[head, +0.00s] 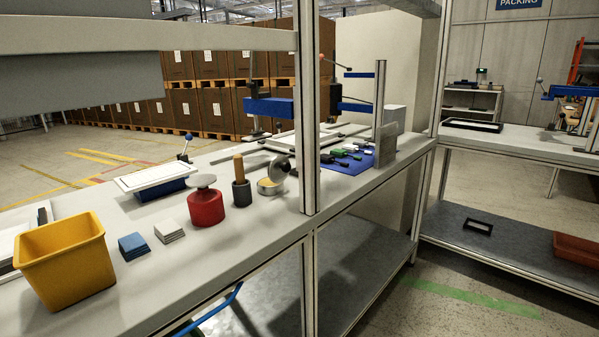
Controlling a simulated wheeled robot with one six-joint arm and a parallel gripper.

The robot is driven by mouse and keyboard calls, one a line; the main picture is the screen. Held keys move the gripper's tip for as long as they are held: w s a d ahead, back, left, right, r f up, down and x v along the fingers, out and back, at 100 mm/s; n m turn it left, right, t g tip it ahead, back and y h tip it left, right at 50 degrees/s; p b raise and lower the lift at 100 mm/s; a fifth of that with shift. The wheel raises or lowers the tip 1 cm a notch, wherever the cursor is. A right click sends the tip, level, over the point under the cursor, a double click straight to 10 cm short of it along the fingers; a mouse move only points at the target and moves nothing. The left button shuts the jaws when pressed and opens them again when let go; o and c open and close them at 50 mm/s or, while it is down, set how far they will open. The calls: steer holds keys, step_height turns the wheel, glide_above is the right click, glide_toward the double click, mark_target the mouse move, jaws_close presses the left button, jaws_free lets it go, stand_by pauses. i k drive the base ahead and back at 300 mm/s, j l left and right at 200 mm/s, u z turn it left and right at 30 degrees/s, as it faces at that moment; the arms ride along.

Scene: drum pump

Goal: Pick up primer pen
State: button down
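I cannot make out the primer pen for certain. Several small black and green items (343,152) lie on a blue mat (333,166) on the workbench (205,262), behind the upright post. They are too small to tell whether one is the pen. My gripper is not in view, so its state does not show.
On the bench stand a yellow bin (64,262), blue pads (133,246), grey pads (169,232), a red can (205,207), a dark pot with a wooden handle (241,192) and an open tin (271,186). An upright post (307,110) rises at the front edge.

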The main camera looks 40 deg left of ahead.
mark_target(240, 175)
steer(key=u, duration=1.3)
